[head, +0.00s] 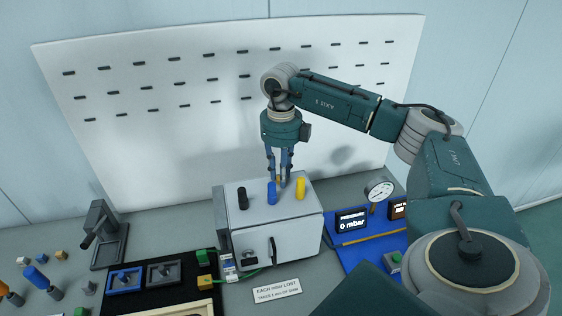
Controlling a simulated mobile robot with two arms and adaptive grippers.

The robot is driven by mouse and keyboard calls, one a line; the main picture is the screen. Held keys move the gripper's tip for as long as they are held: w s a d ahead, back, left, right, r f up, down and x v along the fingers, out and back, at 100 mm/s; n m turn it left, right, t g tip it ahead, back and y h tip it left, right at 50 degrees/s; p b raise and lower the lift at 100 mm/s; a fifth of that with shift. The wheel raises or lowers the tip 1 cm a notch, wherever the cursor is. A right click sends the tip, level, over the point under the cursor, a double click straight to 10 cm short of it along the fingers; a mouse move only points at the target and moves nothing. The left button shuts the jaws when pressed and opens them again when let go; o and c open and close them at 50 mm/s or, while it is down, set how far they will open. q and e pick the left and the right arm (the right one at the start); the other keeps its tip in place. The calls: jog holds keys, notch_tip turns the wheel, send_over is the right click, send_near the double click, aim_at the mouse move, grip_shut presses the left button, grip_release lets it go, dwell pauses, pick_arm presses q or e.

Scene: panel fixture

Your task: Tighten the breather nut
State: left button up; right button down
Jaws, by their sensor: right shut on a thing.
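My right gripper (280,179) points straight down from above at the top of a white box (245,225). Its fingers are close together, shut on a small part on the box top between the blue and yellow posts. This part is where the breather nut appears to be, mostly hidden by the fingertips. A black post (243,198), a blue post (271,193) and a yellow post (300,188) stand on the box top. The blue post is right beside the fingers. My left gripper is not in view.
A pressure gauge (380,190) and a display reading 0 mbar (352,221) stand on a blue panel right of the box. A black mat with blue and grey fixtures (124,281) lies left. A white slotted board (220,130) rises behind. A sign (277,290) lies in front.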

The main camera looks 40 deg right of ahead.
jog(key=shift+m+p, duration=0.3)
jog(key=shift+m, duration=1.5)
jog(key=shift+m, duration=0.7)
jog(key=shift+m+p, duration=0.35)
jog(key=shift+m, duration=0.65)
jog(key=c, duration=1.6)
grip_release()
jog(key=shift+c, duration=0.2)
